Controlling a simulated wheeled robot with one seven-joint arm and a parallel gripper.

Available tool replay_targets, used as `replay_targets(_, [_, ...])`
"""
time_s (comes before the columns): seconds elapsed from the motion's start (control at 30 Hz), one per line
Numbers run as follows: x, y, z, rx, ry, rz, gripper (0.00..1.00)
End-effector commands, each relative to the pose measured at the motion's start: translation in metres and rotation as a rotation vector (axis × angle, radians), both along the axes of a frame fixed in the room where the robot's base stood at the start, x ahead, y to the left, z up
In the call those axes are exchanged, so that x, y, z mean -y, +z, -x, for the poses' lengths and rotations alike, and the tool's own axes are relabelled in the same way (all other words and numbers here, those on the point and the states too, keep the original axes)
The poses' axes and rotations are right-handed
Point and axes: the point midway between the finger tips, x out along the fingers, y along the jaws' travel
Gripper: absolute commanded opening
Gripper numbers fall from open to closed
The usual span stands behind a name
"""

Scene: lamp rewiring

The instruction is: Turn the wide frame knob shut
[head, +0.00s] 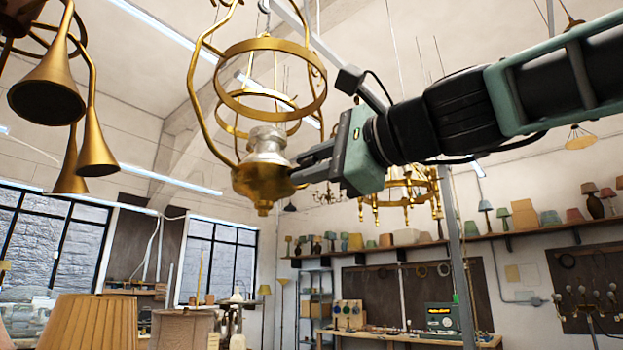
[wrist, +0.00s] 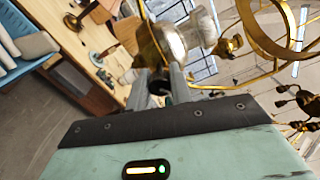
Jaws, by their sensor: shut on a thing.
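The wide frame (head: 262,95) is a brass hanging lamp frame with broad rings and curved side arms. It holds a silvery burner (head: 265,145) above a round brass font (head: 263,182). My gripper (head: 298,173) reaches in from the right, with its fingertips at the right side of the font. How far the knob is turned cannot be seen.
Brass horn-shaped lamps (head: 48,90) hang at the upper left. A brass chandelier (head: 405,195) hangs behind my gripper. Pleated and plain lampshades (head: 90,322) stand at the lower left. A workbench (head: 400,338) and a lamp shelf (head: 440,246) line the back wall.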

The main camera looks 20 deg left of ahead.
Motion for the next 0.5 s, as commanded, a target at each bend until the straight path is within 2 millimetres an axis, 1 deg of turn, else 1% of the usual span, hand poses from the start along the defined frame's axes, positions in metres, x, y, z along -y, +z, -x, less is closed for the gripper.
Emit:
replay_targets(0.03, [-0.0001, -0.0040, -0.0002, 0.042, 0.000, 0.017, 0.00])
replay_targets(0.5, [0.0000, -0.0036, -0.0005, 0.453, 0.000, 0.187, 0.00])
